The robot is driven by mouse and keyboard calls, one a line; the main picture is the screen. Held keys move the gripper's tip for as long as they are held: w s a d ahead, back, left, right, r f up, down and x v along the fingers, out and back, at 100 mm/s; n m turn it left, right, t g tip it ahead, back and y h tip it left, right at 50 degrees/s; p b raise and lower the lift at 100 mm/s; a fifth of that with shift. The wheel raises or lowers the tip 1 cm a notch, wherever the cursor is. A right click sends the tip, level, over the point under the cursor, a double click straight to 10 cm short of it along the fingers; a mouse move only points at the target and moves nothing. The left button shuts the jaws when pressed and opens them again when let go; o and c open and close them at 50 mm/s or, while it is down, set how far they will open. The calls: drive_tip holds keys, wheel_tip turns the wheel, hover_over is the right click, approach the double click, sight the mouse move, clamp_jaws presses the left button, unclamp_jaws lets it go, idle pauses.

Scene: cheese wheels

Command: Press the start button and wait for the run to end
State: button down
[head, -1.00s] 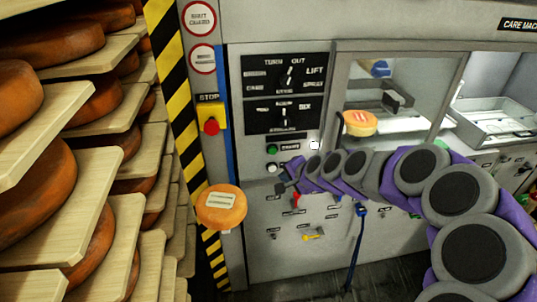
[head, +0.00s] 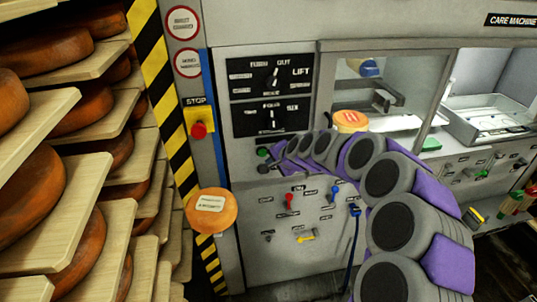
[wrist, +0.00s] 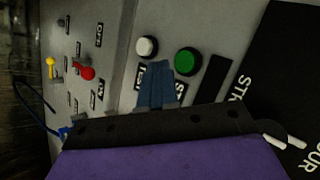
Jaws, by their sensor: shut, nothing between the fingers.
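The green button (head: 263,152), with a label starting "ST" partly hidden in the wrist view, sits on the grey machine front below the dial panels. It also shows in the wrist view (wrist: 187,61). A white button (wrist: 147,46) sits next to it, with a label that seems to read "TEST". My gripper (wrist: 157,68) is shut and empty. In the wrist view its blue-grey tips appear just below the gap between the two buttons, over their labels. I cannot tell whether they touch the panel. In the head view my gripper (head: 272,164) is close to the green button, just below right.
A red stop button (head: 199,130) on a yellow box is at left. Red (head: 289,202), blue and yellow levers stand below my arm. An orange cheese wheel (head: 211,210) with a label is in front of the striped post. Shelves of cheese (head: 50,205) fill the left.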

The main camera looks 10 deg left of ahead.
sight(262, 153)
drive_tip(key=shift+w+a, duration=0.95)
drive_tip(key=shift+a, duration=0.1)
idle(2.1)
